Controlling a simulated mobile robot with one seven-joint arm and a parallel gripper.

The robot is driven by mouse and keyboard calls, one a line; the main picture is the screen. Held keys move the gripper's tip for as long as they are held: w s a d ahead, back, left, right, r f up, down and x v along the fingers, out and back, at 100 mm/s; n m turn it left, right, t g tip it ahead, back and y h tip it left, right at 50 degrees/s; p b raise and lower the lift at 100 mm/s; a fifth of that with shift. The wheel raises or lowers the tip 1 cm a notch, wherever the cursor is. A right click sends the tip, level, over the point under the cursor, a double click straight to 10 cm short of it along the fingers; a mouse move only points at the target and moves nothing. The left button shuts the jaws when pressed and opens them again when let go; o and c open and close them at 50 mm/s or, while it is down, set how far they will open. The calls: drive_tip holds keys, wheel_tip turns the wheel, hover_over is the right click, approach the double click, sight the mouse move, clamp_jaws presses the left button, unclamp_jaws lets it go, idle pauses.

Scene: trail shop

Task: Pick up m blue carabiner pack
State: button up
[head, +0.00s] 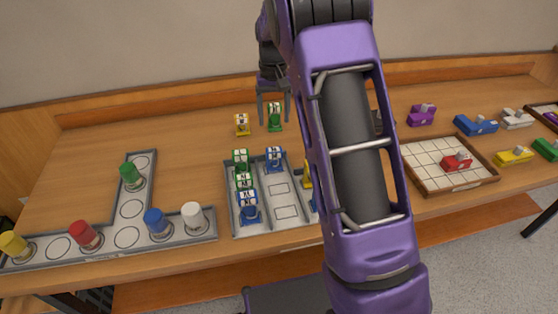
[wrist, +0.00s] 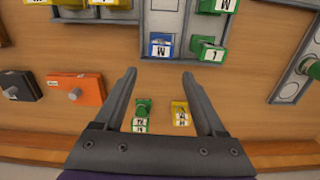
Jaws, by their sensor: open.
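A blue carabiner pack (head: 275,158) stands in the back of the grey tray (head: 235,226) in the head view. The wrist view shows this blue pack (wrist: 161,46) with an M on its white label, beside a green pack (wrist: 207,48) marked L. Another blue pack (head: 249,207) is at the tray's front left; its label is too small to read. My gripper (head: 273,121) is open and empty, behind the tray. In the wrist view, its fingertips (wrist: 159,76) point toward the M blue pack, apart from it. My arm hides the tray's right part.
A green pack (head: 275,117) and a yellow pack (head: 241,124) stand on the table behind the tray. A green pack (head: 240,158) is left of the M blue pack. An L-shaped board (head: 103,254) with coloured cylinders lies left; a tiled tray (head: 425,163) lies right.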

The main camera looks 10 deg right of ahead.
sight(274, 159)
wheel_tip(274, 159, down, 17)
drive_tip(key=shift+s+a+r, duration=0.1)
drive_tip(key=c, duration=1.1)
